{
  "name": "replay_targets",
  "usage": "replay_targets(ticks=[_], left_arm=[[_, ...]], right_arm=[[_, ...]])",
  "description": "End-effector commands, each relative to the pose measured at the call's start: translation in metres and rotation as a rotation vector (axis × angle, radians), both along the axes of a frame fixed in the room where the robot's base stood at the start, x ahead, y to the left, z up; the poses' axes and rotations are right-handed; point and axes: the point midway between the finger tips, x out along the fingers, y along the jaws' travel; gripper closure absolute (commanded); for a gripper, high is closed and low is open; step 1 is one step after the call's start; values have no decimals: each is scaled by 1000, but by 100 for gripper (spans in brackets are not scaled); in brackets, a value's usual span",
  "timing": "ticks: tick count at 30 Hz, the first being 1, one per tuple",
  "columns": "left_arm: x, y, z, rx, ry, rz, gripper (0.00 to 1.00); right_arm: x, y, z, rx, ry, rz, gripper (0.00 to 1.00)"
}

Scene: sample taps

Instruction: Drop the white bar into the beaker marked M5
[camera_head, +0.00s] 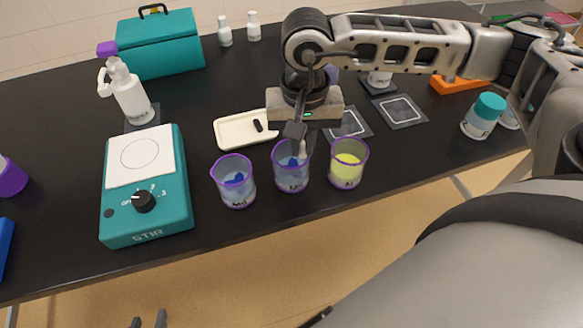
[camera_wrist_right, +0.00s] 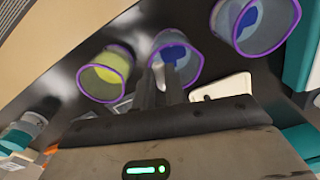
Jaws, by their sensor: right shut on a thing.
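Three purple-rimmed beakers stand in a row near the table's front edge. The left beaker (camera_head: 235,190) and the middle beaker (camera_head: 291,178) hold blue contents; the right beaker (camera_head: 346,172) holds yellow liquid. Each has a small dark label that I cannot read surely. My right gripper (camera_head: 299,136) points down over the middle beaker, shut on the white bar (camera_head: 302,149), whose lower end is at the beaker's mouth. In the right wrist view the fingers (camera_wrist_right: 160,88) are at the middle beaker's rim (camera_wrist_right: 201,60).
A white tray (camera_head: 232,133) with a black bar (camera_head: 258,126) lies behind the beakers. A teal stirrer (camera_head: 150,215) stands to the left, with a wash bottle (camera_head: 130,96) behind it. A teal-capped jar (camera_head: 483,116) stands at the right. The table front edge is close.

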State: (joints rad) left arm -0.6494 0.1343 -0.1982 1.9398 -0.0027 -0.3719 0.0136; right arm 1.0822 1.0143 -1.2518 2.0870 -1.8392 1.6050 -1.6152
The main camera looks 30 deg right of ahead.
Motion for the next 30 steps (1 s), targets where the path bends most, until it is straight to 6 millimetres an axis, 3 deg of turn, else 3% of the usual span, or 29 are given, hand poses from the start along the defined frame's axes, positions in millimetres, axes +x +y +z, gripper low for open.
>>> replay_targets(ticks=[1,3,12,16,20,30], left_arm=[[0,0,0,0,0,0,64],[0,0,0,0,1,0,64],[0,0,-1,1,1,1,64],[0,0,-4,0,2,1,64],[0,0,-8,0,4,1,64],[3,-4,-9,-9,-8,-4,64]], right_arm=[[0,0,0,0,0,0,79],[0,0,0,0,0,0,62],[0,0,1,0,-1,0,62],[1,0,12,2,-5,0,62],[2,0,36,1,-9,-1,62],[1,1,118,2,-7,1,62]])
